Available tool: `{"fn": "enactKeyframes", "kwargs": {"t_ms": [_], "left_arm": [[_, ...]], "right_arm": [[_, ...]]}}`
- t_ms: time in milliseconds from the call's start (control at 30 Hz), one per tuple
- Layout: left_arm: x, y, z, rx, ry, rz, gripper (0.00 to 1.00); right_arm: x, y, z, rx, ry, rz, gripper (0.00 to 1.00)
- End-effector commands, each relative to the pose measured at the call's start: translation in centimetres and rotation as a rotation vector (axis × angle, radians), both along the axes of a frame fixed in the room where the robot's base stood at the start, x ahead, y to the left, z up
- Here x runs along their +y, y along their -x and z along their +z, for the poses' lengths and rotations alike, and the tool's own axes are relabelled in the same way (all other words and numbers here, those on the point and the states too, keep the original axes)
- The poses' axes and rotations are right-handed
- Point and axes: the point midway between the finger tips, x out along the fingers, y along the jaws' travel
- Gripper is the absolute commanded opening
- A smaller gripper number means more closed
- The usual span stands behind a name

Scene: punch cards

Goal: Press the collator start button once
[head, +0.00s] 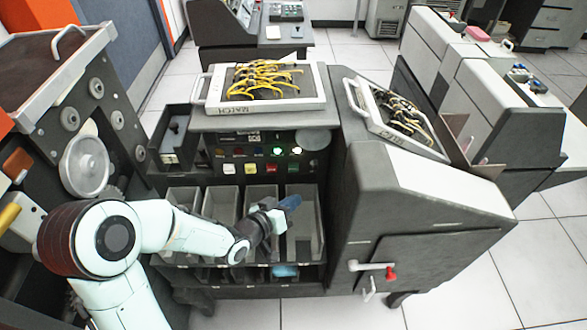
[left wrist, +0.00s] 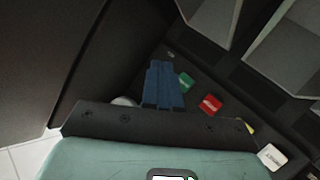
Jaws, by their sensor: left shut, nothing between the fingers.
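The collator's control panel (head: 262,178) carries a row of square buttons: white (head: 229,169), yellow (head: 250,168), red (head: 271,168) and green (head: 293,168). Their labels are too small to read, so I cannot tell by text which is start. My left gripper (head: 291,202) has blue fingers, shut and empty, in front of the machine below the right end of the row. In the left wrist view the fingers (left wrist: 162,85) appear beside the green button (left wrist: 185,82), with the red button (left wrist: 210,103) farther right. I cannot tell whether they touch the panel. My right gripper is out of view.
Open card pockets (head: 222,205) lie below the panel, close under my left gripper. A wired plugboard marked MATCH (head: 215,108) rests on top, and a second one (head: 376,127) leans at the right. A grey cabinet (head: 400,215) juts forward at the right.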

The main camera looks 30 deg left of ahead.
Motion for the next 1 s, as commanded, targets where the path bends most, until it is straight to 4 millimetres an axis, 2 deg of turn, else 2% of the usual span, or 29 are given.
{"fn": "enactKeyframes", "kwargs": {"t_ms": [300, 500, 1000], "left_arm": [[2.5, -3.9, 0.0, -0.002, 0.001, 0.004, 0.00], [3.4, -5.6, 0.1, 0.000, 0.001, -0.001, 0.00], [3.8, -6.1, 0.0, 0.001, 0.000, 0.000, 0.00]], "right_arm": [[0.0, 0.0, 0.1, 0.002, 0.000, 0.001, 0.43], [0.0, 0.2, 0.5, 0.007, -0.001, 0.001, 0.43], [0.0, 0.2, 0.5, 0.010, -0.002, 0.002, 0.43]]}}
